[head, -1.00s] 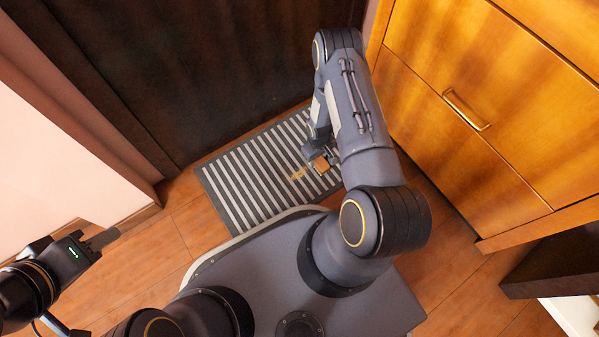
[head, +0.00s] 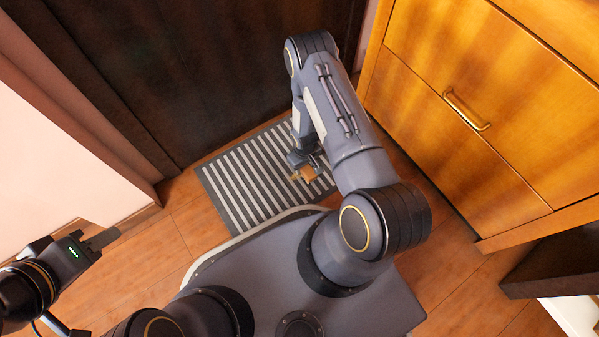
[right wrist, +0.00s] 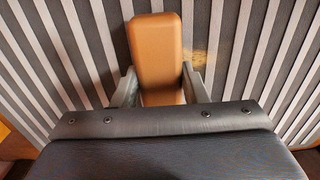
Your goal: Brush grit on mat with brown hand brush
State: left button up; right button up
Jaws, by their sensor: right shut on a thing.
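The brown hand brush (right wrist: 156,50) is between the two fingers of my right gripper (right wrist: 160,88), which is shut on it. In the head view the brush (head: 304,174) is over the right part of the striped grey mat (head: 236,186), below my right gripper (head: 303,160). I cannot tell whether its underside touches the mat. A tan patch of grit (right wrist: 203,57) lies on the mat just right of the brush in the right wrist view. In the head view the brush mostly hides it. My left gripper (head: 103,239) is at the far left, away from the mat; its finger gap is unclear.
A dark door (head: 200,70) stands behind the mat. A wooden drawer cabinet (head: 470,110) with a brass handle (head: 466,110) is close on the right of my right arm. A pale wall (head: 60,150) is on the left. Bare tiled floor (head: 150,262) lies left of the mat.

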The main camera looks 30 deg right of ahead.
jog(key=shift+s+a, duration=0.15)
jog(key=shift+a, duration=0.95)
jog(key=shift+s+a, duration=0.15)
jog(key=shift+a, duration=2.1)
jog(key=shift+s+a, duration=0.15)
jog(key=shift+a, duration=1.8)
jog(key=shift+r, duration=0.1)
jog(key=shift+r+p, duration=0.6)
jog(key=shift+r, duration=0.3)
